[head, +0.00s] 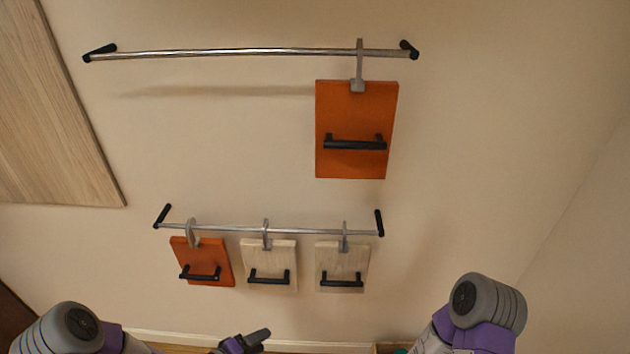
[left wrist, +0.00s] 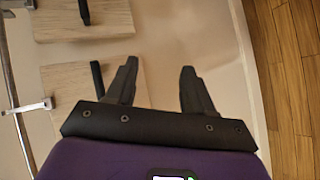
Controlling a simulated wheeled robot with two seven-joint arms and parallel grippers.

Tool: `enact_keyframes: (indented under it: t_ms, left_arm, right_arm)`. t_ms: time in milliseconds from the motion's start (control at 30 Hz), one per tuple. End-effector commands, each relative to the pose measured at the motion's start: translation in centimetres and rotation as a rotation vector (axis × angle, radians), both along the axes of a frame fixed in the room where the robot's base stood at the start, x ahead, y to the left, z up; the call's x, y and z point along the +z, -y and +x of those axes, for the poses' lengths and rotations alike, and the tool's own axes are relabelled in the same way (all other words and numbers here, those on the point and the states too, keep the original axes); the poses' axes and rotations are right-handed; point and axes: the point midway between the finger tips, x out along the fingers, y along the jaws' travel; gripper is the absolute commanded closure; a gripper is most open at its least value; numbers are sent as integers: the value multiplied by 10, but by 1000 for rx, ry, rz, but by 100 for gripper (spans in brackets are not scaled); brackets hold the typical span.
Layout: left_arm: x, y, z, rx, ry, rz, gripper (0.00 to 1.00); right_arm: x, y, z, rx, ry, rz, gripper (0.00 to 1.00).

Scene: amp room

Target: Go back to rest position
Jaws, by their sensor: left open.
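My left gripper (head: 256,338) shows at the bottom of the head view, below the lower rail and apart from the boards. In the left wrist view its two dark fingers (left wrist: 158,88) are spread, with nothing between them but wall. My right arm comes in at the lower right of the head view, but its gripper is out of frame. A large orange board (head: 352,108) hangs by a grey hook from the right end of the upper rail (head: 220,52). A small orange board (head: 207,256) and two pale wooden boards (head: 268,254) (head: 335,258) hang from the lower rail (head: 290,231).
Each board has a black handle. A wooden panel (head: 50,110) is on the wall at the left. The wall right of the rails is bare. Wooden floor (left wrist: 292,80) shows in the left wrist view.

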Motion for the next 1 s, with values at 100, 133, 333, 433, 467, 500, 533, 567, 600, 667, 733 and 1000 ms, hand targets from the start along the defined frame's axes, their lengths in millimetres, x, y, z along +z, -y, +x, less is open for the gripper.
enact_keyframes:
  t_ms: [100,133,333,433,467,500,533,567,600,667,733,1000]
  left_arm:
    - [-29,20,-16,-49,-76,158,48]
    - [-36,23,-22,-66,-98,199,48]
    - [-76,44,-77,-248,-263,444,48]
    - [-87,50,-107,-349,-339,527,48]
    - [-89,52,-115,-377,-358,546,48]
    - [-92,53,-125,-410,-381,566,48]
    - [-93,54,-131,-433,-395,578,48]
    - [-94,55,-136,-451,-407,588,48]
    - [-95,55,-142,-472,-421,599,48]
    - [-96,56,-148,-493,-435,609,48]
    - [-96,56,-151,-505,-442,616,48]
    - [-96,56,-152,-506,-443,616,48]
  right_arm:
    - [3,0,0,0,1,0,57]
    - [4,0,0,0,1,0,57]
    - [8,0,0,0,0,0,57]
    - [9,0,0,0,0,0,57]
    - [9,0,0,0,0,0,57]
    - [10,0,0,0,0,0,57]
    - [10,0,0,0,0,0,57]
    - [10,0,0,0,0,0,57]
    - [10,0,0,0,0,0,57]
    - [11,0,0,0,0,0,57]
    - [11,0,0,0,0,0,57]
    - [10,0,0,0,0,0,57]
